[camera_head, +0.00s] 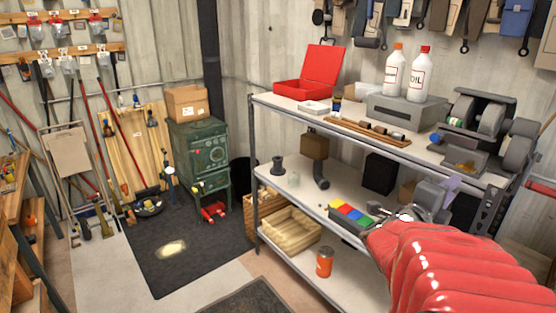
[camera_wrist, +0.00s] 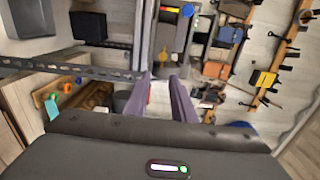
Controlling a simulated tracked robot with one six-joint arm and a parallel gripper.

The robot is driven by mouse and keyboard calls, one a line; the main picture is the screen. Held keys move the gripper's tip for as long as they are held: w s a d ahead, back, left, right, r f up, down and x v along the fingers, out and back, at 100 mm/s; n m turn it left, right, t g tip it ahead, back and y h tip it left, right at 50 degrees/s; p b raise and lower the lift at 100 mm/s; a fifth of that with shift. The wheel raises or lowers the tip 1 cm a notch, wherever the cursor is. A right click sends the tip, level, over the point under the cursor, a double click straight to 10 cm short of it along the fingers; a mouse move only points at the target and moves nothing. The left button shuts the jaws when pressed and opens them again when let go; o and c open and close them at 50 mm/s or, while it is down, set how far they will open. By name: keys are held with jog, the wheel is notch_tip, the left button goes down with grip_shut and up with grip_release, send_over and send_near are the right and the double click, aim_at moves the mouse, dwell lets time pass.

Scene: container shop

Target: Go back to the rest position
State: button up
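My gripper (camera_head: 450,188) is at the right end of the shelving unit, beyond my red arm, in the head view. Its purple fingers show there only in part. In the wrist view, the two purple fingers of my gripper (camera_wrist: 162,82) stand apart with a gap between them, and I see nothing held. The shelving unit (camera_head: 345,189) has a top, a middle and a lower shelf. My arm hides the right part of the middle and lower shelves.
On the top shelf are a red open case (camera_head: 310,72), white bottles (camera_head: 421,75) and a bench grinder (camera_head: 482,112). The middle shelf holds a tray of coloured blocks (camera_head: 352,214). An orange can (camera_head: 324,262) stands below. A green stove (camera_head: 201,145) stands back left.

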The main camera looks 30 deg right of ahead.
jog(key=w+a+n+t+y, duration=0.5)
jog(key=w+a+n+t, duration=0.3)
jog(key=w+a, duration=0.4)
jog(key=w+a+f+n+t+y, duration=0.1)
jog(key=w+a+f+n+y, duration=0.15)
jog(key=a+n, duration=0.35)
jog(key=w+a+f+n+y, duration=0.1)
jog(key=w+a+n+y, duration=0.3)
jog(key=a, duration=0.4)
jog(key=s+a+f+n+g+y, duration=0.1)
jog(key=s+a+f+n+y, duration=0.1)
jog(key=a+n+y, duration=0.3)
jog(key=s+a+f+n, duration=0.1)
jog(key=a+f+n, duration=0.15)
jog(key=a, duration=0.55)
jog(key=s+a+f+n+g, duration=0.2)
jog(key=s+a+n, duration=0.1)
jog(key=s, duration=0.3)
jog(key=s+a+f+n+g+y, duration=0.1)
jog(key=s+a+f+n+g, duration=0.1)
jog(key=s+n, duration=0.4)
jog(key=shift+a+g, duration=0.6)
jog(key=shift+a, duration=0.3)
